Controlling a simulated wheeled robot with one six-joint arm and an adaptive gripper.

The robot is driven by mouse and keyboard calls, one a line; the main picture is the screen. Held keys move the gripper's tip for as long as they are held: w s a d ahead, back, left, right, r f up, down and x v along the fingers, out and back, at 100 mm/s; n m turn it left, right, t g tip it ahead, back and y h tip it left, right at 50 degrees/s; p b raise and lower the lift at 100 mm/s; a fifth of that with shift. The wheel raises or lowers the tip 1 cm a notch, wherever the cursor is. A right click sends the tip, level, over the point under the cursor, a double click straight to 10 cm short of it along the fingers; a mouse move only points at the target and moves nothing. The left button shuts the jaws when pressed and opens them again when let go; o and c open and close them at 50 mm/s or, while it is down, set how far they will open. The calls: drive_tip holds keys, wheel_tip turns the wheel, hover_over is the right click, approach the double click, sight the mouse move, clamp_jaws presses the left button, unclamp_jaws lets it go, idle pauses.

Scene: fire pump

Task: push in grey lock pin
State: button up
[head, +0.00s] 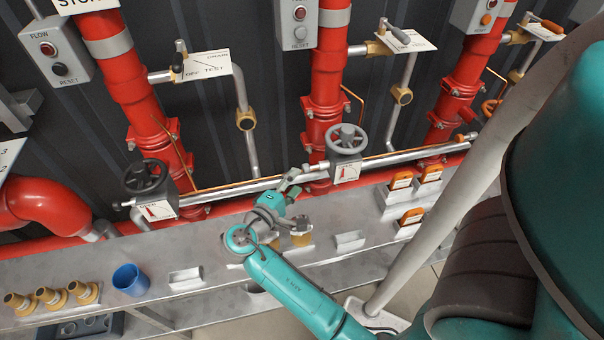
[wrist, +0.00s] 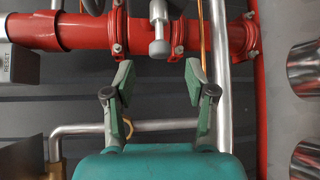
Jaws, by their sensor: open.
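The grey lock pin (wrist: 159,48) shows in the wrist view as a light grey rod with a wider round head, in front of a red pipe. In the head view the pin (head: 309,168) sticks out to the left of the valve with the grey handwheel (head: 347,139). My gripper (wrist: 157,78) is open and empty. In the wrist view the pin head appears beyond the fingertips, between their lines, with a visible gap. In the head view my gripper (head: 291,181) is just left of and below the pin. How far the pin stands out is unclear.
A black handwheel (head: 145,177) is at left. Red pipes (head: 326,90) and a silver horizontal pipe (head: 240,191) run behind. The grey shelf below holds a blue cup (head: 130,279), brass fittings (head: 50,296) and orange-topped blocks (head: 411,216).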

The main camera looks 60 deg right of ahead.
drive_tip(key=shift+w+a+r, duration=0.1)
drive_tip(key=shift+a+r, duration=0.05)
drive_tip(key=shift+a, duration=0.9)
drive_tip(key=shift+a+r, duration=0.15)
drive_tip(key=shift+a, duration=0.9)
drive_tip(key=shift+f, duration=0.1)
